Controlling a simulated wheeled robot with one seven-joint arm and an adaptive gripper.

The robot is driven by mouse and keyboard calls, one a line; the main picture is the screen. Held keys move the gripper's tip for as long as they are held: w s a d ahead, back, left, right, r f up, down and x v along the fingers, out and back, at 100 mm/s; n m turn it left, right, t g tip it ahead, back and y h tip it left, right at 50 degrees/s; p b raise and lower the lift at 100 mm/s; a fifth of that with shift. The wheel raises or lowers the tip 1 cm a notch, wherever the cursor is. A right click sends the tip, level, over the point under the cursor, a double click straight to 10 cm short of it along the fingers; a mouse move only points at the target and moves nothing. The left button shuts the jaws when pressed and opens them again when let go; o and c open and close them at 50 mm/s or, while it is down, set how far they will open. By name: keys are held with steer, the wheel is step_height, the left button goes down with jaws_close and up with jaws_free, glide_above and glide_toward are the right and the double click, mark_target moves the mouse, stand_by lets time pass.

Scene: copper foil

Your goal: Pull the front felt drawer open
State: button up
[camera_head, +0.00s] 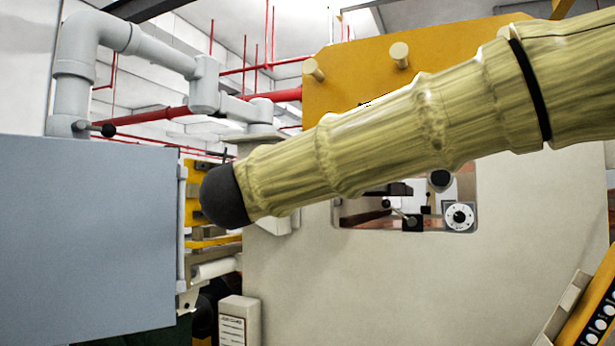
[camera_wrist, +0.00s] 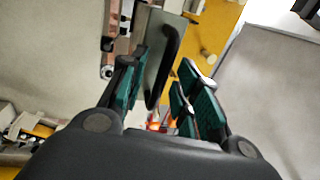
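My gripper (camera_wrist: 165,80) shows in the wrist view with its dark, teal-padded fingers spread apart. A long black bar handle (camera_wrist: 168,62) on a grey panel (camera_wrist: 162,28) appears between the fingers from this camera. The panel looks like a drawer front, but I cannot tell for sure that it is the front felt drawer. No finger is clearly closed on the handle, and the gap in depth cannot be judged. I cannot make out the drawer or my gripper in the head view.
In the head view, a bamboo-patterned pole-like part (camera_head: 385,135) with a black rounded end crosses the foreground; I cannot tell if it is mine. Behind it stand a pale panel with a window (camera_head: 340,285) and a yellow plate (camera_head: 350,70). A blue-grey box (camera_head: 85,240) fills the left.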

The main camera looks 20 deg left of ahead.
steer(key=s+f, duration=0.2)
steer(key=s, duration=0.8)
steer(key=shift+s+a, duration=0.15)
steer(key=shift+s, duration=0.15)
